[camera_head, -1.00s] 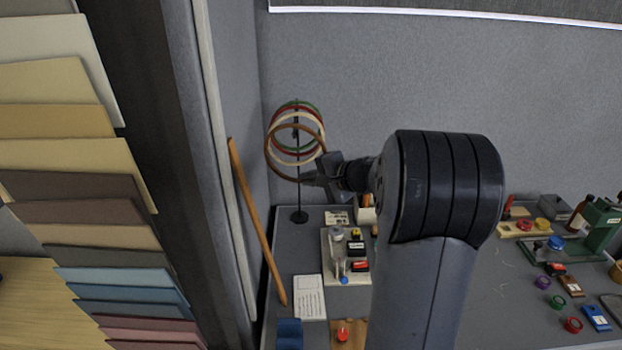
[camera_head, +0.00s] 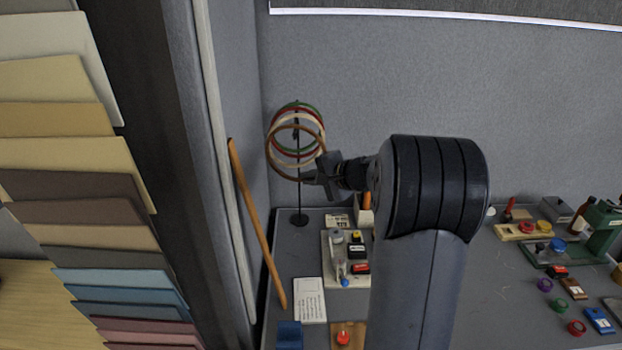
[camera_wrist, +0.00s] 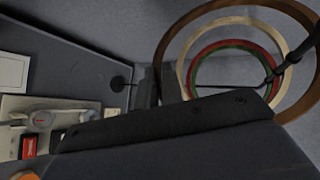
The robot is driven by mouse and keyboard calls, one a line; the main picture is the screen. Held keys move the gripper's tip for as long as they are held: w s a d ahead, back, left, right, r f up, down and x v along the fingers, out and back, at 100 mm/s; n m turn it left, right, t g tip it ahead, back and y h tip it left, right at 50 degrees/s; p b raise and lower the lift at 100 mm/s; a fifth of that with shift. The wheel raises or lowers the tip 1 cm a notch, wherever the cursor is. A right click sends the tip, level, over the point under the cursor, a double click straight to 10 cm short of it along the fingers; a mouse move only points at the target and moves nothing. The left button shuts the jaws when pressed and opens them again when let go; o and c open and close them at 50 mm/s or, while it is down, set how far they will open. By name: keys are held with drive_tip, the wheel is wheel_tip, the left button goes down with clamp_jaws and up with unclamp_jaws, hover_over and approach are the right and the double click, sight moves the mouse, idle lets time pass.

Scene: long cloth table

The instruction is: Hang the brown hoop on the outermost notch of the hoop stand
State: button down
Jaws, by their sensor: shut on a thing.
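The brown hoop (camera_head: 268,157) is upright at the hoop stand, nearest to me, in front of the cream, red and green hoops. My gripper (camera_head: 312,178) is shut on its lower right rim. The hoop stand (camera_head: 299,196) is a thin black post on a round base, with the other hoops hanging near its top. In the wrist view the brown hoop (camera_wrist: 172,34) surrounds the smaller-looking hoops, and a dark arm of the stand (camera_wrist: 292,58) crosses its right side. My gripper (camera_wrist: 160,84) hides part of its lower rim. I cannot tell whether the hoop touches a notch.
A wooden stick (camera_head: 255,220) leans at the partition left of the stand. A white card (camera_head: 309,299) lies nearer. The grey wall is close behind the hoops.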

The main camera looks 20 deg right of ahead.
drive_tip(key=c, duration=1.5)
unclamp_jaws()
drive_tip(key=b+v, duration=0.2)
drive_tip(key=v, duration=0.8)
drive_tip(key=shift+s+d+r, duration=0.15)
drive_tip(key=shift+s+d, duration=0.05)
drive_tip(key=shift+s, duration=0.15)
drive_tip(key=p+x, duration=0.1)
drive_tip(key=x, duration=0.2)
drive_tip(key=p+x, duration=0.1)
drive_tip(key=x, duration=0.2)
drive_tip(key=p+x, duration=0.1)
drive_tip(key=x, duration=0.3)
drive_tip(key=shift+a+r, duration=0.2)
drive_tip(key=shift+a, duration=0.15)
